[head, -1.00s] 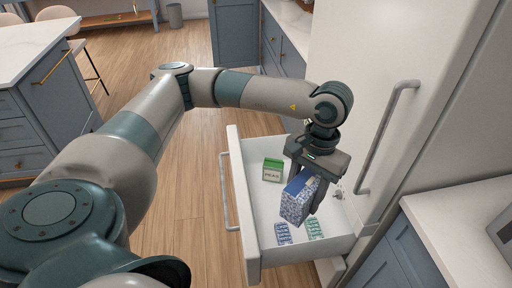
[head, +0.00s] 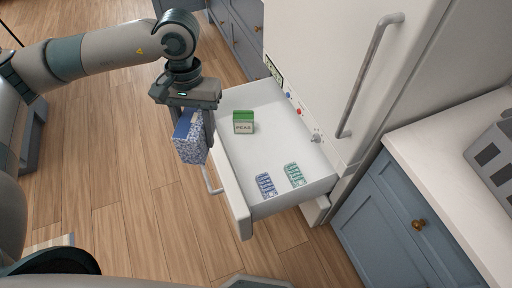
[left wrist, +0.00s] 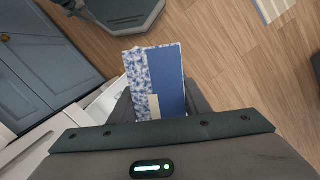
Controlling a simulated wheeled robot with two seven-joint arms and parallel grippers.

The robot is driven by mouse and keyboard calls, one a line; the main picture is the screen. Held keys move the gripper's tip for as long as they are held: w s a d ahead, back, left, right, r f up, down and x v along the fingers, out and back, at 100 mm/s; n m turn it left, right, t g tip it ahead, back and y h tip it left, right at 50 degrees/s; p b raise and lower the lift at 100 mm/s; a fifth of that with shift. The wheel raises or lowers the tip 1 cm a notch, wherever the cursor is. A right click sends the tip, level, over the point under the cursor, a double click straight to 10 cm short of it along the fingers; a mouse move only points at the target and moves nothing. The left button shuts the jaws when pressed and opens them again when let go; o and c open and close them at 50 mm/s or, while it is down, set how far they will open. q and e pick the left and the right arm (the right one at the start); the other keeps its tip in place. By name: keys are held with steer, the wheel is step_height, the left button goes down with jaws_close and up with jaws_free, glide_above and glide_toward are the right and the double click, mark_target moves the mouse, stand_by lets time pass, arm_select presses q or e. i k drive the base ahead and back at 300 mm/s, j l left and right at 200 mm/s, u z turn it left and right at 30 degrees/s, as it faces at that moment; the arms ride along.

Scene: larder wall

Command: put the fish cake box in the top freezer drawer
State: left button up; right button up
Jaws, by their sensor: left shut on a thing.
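The fish cake box (head: 190,140), blue with a speckled blue-and-white side, hangs in my left gripper (head: 198,128), which is shut on it. No label can be read. In the left wrist view the box (left wrist: 167,80) sits between the fingers, with wooden floor beyond it. The top freezer drawer (head: 233,200) is pulled open. In the head view the box is left of the drawer's front panel, beside its handle (head: 211,184), and looks to be over the floor outside the drawer. My right gripper is not in view.
In the drawer, a green-and-white peas box (head: 243,122) stands towards the back, and a blue tray (head: 265,185) and a green tray (head: 294,175) lie nearer. Drawer floor between them is bare. The freezer door handle (head: 370,75) juts out above. A counter (head: 440,130) stands at right.

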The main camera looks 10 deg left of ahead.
mark_target(257, 156)
steer(key=i+j+z, duration=0.5)
steer(key=j+z, duration=0.25)
steer(key=i+j+z, duration=0.2)
steer(key=j+z, duration=0.25)
steer(key=l, duration=0.15)
